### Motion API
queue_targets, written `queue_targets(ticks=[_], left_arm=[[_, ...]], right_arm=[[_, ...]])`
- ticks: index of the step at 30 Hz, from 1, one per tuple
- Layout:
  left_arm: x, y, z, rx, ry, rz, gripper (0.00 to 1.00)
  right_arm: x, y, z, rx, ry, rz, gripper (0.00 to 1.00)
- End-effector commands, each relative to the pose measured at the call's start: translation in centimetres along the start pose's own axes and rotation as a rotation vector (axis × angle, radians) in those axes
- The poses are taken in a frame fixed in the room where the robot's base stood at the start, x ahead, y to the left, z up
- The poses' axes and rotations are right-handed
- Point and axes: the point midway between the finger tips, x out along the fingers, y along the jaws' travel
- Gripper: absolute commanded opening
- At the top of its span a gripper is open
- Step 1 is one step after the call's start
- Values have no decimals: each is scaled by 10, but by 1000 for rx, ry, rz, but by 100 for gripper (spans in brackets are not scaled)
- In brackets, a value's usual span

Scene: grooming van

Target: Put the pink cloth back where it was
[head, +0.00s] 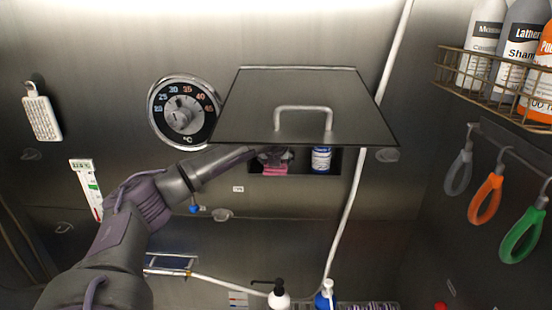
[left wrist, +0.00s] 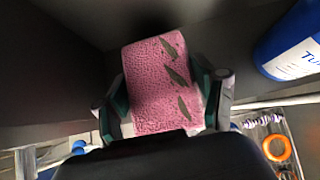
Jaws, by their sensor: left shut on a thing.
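The pink cloth (head: 275,170) is inside a dark wall recess (head: 338,161), below a raised metal flap (head: 300,95) with a bar handle. My left gripper (head: 274,156) reaches into the recess from the left and is shut on the cloth. In the left wrist view the cloth (left wrist: 150,65), pink and textured with several dark leaf-shaped marks, lies between the two green-padded fingers. Whether the cloth touches the recess floor is hard to tell. My right gripper is out of view.
A blue bottle (head: 321,160) stands in the recess, right of the cloth; it also shows in the left wrist view (left wrist: 292,42). A round temperature dial (head: 183,112) is left of the flap.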

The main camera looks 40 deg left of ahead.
Motion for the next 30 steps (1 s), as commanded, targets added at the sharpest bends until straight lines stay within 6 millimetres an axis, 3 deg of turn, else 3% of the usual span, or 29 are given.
queue_targets(ticks=[1,2,6,12,20,25,30], left_arm=[[1,0,-1,0,0,1,27],[1,0,-1,0,0,1,73],[1,0,-1,0,-1,0,95],[1,0,0,0,-1,0,95],[-5,-1,1,-1,-4,-3,95],[-33,-1,-2,1,-7,-5,95],[-60,0,-31,4,-5,-3,95]], right_arm=[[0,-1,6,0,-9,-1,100],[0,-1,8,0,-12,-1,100],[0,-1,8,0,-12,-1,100],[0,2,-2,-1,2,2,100],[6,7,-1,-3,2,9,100],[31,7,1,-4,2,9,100],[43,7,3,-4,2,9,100]])
